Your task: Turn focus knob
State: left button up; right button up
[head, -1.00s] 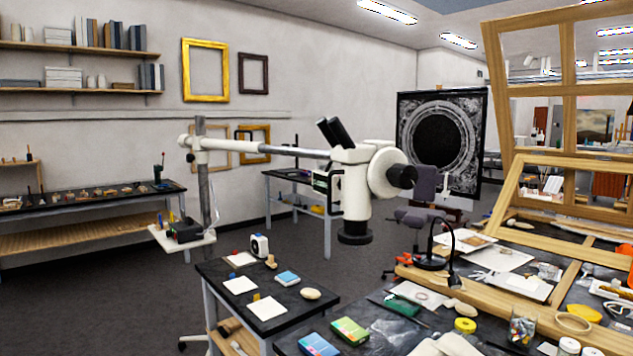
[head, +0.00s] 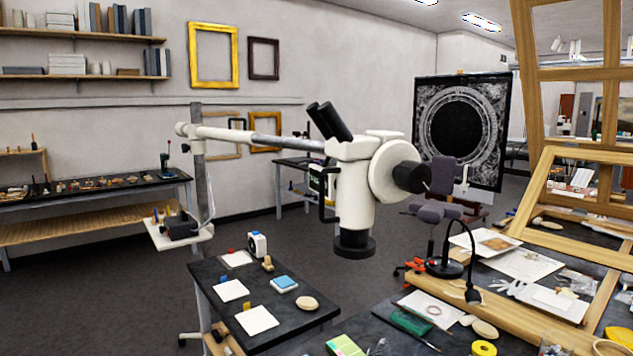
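A white stereo microscope (head: 354,195) hangs from a long horizontal arm (head: 250,137) on a grey upright post (head: 201,170). It has two black eyepieces (head: 328,121) at the top and a black objective ring (head: 355,245) at the bottom. A black knob (head: 411,177) sticks out at the right of its round white housing (head: 389,168); I take this to be the focus knob. Nothing touches the knob. Neither of my grippers shows in the head view.
A small dark table (head: 302,318) with white pads, a blue-topped box and an oval piece stands below the microscope. At right, a cluttered workbench (head: 375,323) holds a black lamp (head: 446,267), tools and wooden frames. Dark floor at left (head: 100,290) is clear.

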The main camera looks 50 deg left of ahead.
aim_at(415, 177)
jog(key=k+j+u, duration=0.15)
jog(key=j+u, duration=0.15)
jog(key=j, duration=0.25)
jog(key=k+j+u, duration=0.25)
jog(key=j, duration=0.35)
jog(key=j+u, duration=0.3)
jog(key=j, duration=0.3)
jog(key=i+l+z, duration=0.3)
jog(key=l, duration=0.15)
jog(key=i+l+z, duration=0.15)
jog(key=l+z, duration=0.15)
jog(key=i+l+z, duration=0.35)
jog(key=k+l, duration=0.05)
jog(key=l, duration=0.05)
